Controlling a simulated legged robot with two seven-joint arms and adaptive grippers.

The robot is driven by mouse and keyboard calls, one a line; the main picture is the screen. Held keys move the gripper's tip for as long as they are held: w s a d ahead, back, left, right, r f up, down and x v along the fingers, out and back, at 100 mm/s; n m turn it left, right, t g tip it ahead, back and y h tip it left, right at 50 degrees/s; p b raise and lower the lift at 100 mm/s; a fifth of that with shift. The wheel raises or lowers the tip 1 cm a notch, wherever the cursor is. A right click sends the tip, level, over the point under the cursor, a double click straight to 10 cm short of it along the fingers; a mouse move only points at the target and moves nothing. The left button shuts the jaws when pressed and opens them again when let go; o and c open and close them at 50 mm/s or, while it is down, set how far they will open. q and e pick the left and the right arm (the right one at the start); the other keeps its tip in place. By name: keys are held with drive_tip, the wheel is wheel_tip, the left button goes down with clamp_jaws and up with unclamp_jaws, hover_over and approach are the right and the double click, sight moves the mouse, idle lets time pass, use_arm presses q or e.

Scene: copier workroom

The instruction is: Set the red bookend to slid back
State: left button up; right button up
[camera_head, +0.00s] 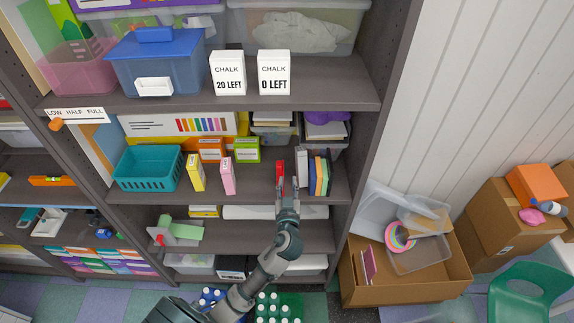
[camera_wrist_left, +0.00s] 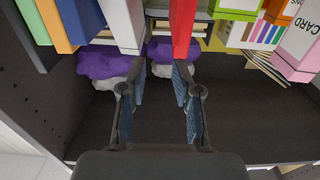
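The red bookend (camera_head: 280,169) stands upright on the middle shelf, left of a white upright piece (camera_head: 302,167) and a row of books (camera_head: 319,175). My left gripper (camera_head: 287,188) reaches in at the front of that shelf. In the left wrist view its two fingers (camera_wrist_left: 160,75) are apart with nothing between them. There the red bookend (camera_wrist_left: 184,28) is beyond one finger, and the white piece (camera_wrist_left: 123,24) is beyond the other. I cannot tell whether a finger touches the bookend. My right gripper is not in view.
A pink box (camera_head: 228,177), a yellow box (camera_head: 196,172) and a teal basket (camera_head: 149,168) stand left on the same shelf. The upper shelf (camera_head: 320,88) overhangs it. Bare shelf shows between the pink box and the bookend. A cardboard box (camera_head: 400,290) stands right on the floor.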

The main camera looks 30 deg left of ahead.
use_arm(q)
drive_tip(key=b+v, duration=0.2)
drive_tip(key=v, duration=1)
drive_tip(key=shift+d, duration=0.3)
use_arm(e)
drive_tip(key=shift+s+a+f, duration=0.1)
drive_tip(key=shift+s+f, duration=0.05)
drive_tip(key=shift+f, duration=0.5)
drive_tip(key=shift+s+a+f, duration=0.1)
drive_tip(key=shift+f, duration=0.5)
use_arm(q)
drive_tip(key=shift+w, duration=0.15)
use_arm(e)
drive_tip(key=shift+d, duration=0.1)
use_arm(q)
drive_tip(key=shift+a, duration=0.1)
